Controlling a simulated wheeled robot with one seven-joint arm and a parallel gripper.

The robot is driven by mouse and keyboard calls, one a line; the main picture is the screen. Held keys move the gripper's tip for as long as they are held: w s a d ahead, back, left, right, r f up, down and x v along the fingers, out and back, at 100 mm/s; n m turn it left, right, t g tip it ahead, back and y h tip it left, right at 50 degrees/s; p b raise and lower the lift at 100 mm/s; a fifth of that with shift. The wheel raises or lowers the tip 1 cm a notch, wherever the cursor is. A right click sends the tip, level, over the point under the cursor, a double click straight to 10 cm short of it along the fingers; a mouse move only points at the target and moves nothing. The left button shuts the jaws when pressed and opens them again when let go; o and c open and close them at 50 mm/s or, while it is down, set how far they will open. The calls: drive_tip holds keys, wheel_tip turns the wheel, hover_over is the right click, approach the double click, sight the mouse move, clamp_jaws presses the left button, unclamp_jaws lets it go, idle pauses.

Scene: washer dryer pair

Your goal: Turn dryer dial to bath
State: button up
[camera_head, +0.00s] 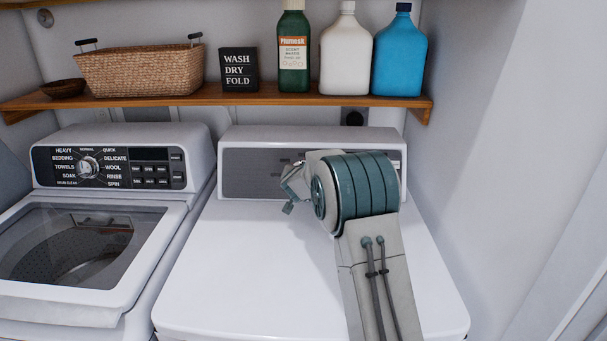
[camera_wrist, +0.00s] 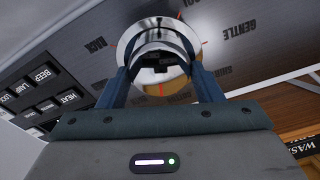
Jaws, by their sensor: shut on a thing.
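The dryer (camera_head: 270,270) is the white machine on the right, with a grey control panel (camera_head: 243,182) at its back. Its shiny round dial (camera_wrist: 155,35) is in the wrist view, at the top middle. My gripper (camera_wrist: 161,72) has its two blue fingers on opposite sides of the dial, shut on it. In the head view my arm covers much of the panel and hides the dial, and only part of my gripper (camera_head: 290,190) shows. Labels ring the dial; GENTLE (camera_wrist: 238,28) is readable at its right.
A washer (camera_head: 90,300) with its own knob stands at the left. A wooden shelf (camera_head: 215,97) above the machines holds a basket (camera_head: 140,72), a sign (camera_head: 239,70) and several bottles. A wall (camera_head: 490,150) rises at the right. The dryer top is clear beneath my arm.

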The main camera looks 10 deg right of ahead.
drive_tip(key=m+p, duration=0.1)
drive_tip(key=m, duration=0.4)
drive_tip(key=shift+f, duration=0.1)
idle(0.4)
drive_tip(key=o, duration=1)
drive_tip(key=shift+c, duration=0.2)
drive_tip(key=shift+s+a, duration=0.1)
drive_tip(key=v, duration=1.3)
drive_tip(key=shift+s+a+r+b, duration=0.2)
drive_tip(key=shift+a+r+b, duration=0.1)
drive_tip(key=shift+r, duration=0.1)
